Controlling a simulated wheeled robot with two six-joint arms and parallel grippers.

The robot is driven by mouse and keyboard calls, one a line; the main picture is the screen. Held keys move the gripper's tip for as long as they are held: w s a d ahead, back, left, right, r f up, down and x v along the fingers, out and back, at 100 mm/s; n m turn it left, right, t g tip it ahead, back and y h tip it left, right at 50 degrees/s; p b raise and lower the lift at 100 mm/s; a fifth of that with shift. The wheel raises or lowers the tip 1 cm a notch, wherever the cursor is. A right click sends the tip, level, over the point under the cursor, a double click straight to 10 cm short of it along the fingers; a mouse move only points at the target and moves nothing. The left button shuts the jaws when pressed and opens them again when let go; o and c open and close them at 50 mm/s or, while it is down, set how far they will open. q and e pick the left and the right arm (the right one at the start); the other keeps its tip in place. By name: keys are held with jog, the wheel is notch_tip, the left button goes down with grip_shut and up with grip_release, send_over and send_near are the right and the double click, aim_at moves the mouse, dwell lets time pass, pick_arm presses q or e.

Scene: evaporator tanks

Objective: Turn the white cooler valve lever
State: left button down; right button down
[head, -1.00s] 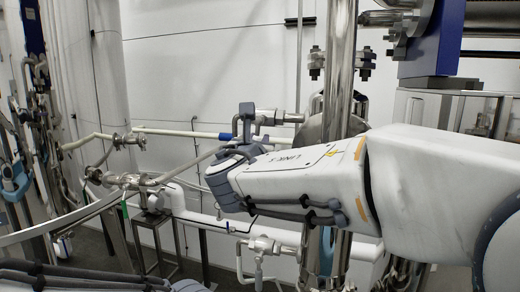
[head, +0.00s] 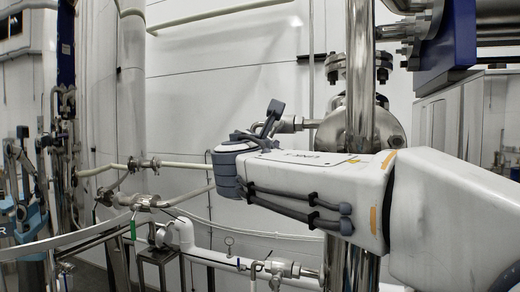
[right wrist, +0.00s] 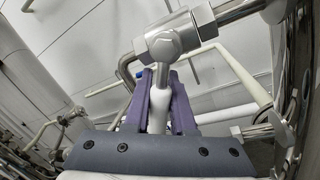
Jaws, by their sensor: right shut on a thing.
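The white valve lever (right wrist: 158,105) shows in the right wrist view, hanging below a shiny steel valve body (right wrist: 172,42). My right gripper (right wrist: 160,85) has its two purple fingers on either side of the lever and is shut on it. In the head view my right gripper (head: 270,116) is at the steel valve (head: 291,124), left of the thick vertical pipe. The grey fingers tilt up to the right there. The lever is hidden by my wrist and fingers in that view.
A thick vertical steel pipe (head: 360,80) with a rounded vessel stands close behind my right arm. A lower valve (head: 277,267) sits on piping below it. More valves and pipes (head: 140,200) stand at left. The white wall panels behind are clear.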

jog(key=c, duration=0.8)
grip_release()
jog(key=shift+o, duration=0.2)
jog(key=shift+s, duration=0.1)
jog(key=b+v, duration=0.4)
jog(key=v, duration=0.6)
jog(key=shift+s, duration=0.15)
